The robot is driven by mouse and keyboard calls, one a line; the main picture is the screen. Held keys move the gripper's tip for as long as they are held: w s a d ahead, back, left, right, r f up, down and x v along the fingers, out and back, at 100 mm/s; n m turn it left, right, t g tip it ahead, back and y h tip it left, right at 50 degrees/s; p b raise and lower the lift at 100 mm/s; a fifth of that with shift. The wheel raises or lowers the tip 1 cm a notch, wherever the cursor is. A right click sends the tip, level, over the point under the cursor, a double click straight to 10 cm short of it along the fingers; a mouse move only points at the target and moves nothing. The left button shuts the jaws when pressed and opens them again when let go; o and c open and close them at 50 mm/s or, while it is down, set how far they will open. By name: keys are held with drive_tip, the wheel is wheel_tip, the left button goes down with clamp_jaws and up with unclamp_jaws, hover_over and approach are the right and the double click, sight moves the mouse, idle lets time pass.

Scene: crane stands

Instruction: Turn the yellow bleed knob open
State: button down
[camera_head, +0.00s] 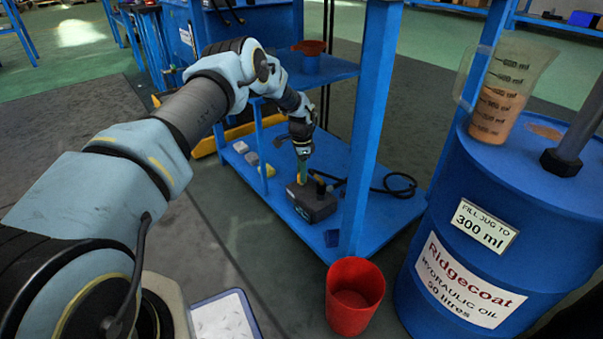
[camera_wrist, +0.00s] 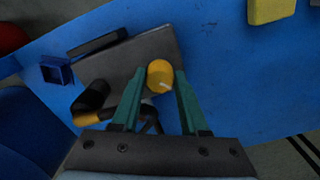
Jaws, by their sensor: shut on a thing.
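The yellow bleed knob (camera_wrist: 160,75) sits on a dark grey unit (camera_wrist: 125,70) in the wrist view. A pale line on the knob points toward its lower right edge. My gripper (camera_head: 302,172) reaches down to the unit on the lower blue shelf in the head view. Its green fingers stand either side of the knob in the wrist view and are shut on it.
A black hose (camera_head: 398,187) curls on the blue shelf (camera_head: 345,215). A blue post (camera_head: 370,130) rises close right of my gripper. A red bucket (camera_head: 353,297) and a blue oil drum (camera_head: 480,190) with a measuring jug (camera_head: 502,95) stand at right.

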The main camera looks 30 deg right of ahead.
drive_tip(key=shift+m, duration=1.2)
drive_tip(key=shift+c, duration=2.1)
unclamp_jaws()
wheel_tip(320, 180, up, 11)
drive_tip(key=p, duration=0.3)
drive_tip(key=shift+s+f, duration=0.1)
drive_tip(key=shift+f, duration=0.05)
